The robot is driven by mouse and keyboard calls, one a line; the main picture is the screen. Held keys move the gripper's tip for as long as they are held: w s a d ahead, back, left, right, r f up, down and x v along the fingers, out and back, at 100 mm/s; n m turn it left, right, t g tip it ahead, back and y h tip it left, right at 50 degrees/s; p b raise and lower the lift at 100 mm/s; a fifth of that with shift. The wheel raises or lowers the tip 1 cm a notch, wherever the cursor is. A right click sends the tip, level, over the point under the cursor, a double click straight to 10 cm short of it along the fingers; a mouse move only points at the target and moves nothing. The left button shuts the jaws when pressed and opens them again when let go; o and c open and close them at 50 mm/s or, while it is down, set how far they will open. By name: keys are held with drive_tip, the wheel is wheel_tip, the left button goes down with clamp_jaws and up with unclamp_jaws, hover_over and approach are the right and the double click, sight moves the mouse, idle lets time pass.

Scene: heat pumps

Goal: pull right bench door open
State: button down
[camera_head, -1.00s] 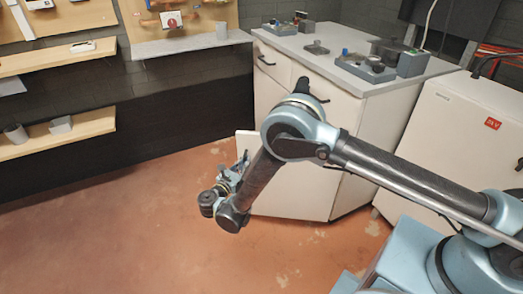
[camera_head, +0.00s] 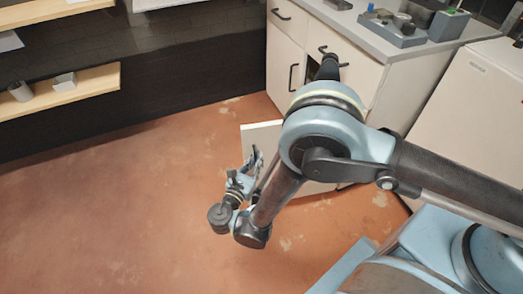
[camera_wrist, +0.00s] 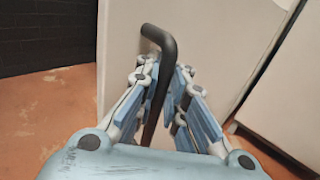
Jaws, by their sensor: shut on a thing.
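The right bench door is a white panel that stands swung out from the bench; its edge shows beside my arm in the head view (camera_head: 262,133). In the wrist view the door (camera_wrist: 215,45) fills the middle, with a black bar handle (camera_wrist: 160,40) on it. My gripper (camera_wrist: 165,85) is shut on this handle, with the bar between its blue-grey fingers. In the head view my gripper (camera_head: 252,160) is small at the door, and my arm hides much of the door. The white bench (camera_head: 370,72) has a grey top; a dark gap shows behind my elbow.
The bench's left door and drawer, with black handles (camera_head: 292,78), are shut. A white box-like unit (camera_head: 468,95) stands to the right. Wooden shelves (camera_head: 65,92) hang on the dark wall at left. The reddish floor in front is clear.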

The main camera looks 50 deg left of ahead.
drive_tip(key=shift+s+d, duration=0.1)
drive_tip(key=shift+s, duration=0.35)
drive_tip(key=c, duration=1.8)
unclamp_jaws()
drive_tip(key=shift+o, duration=0.7)
drive_tip(key=shift+w, duration=0.15)
drive_tip(key=shift+d, duration=0.1)
drive_tip(key=v, duration=1.2)
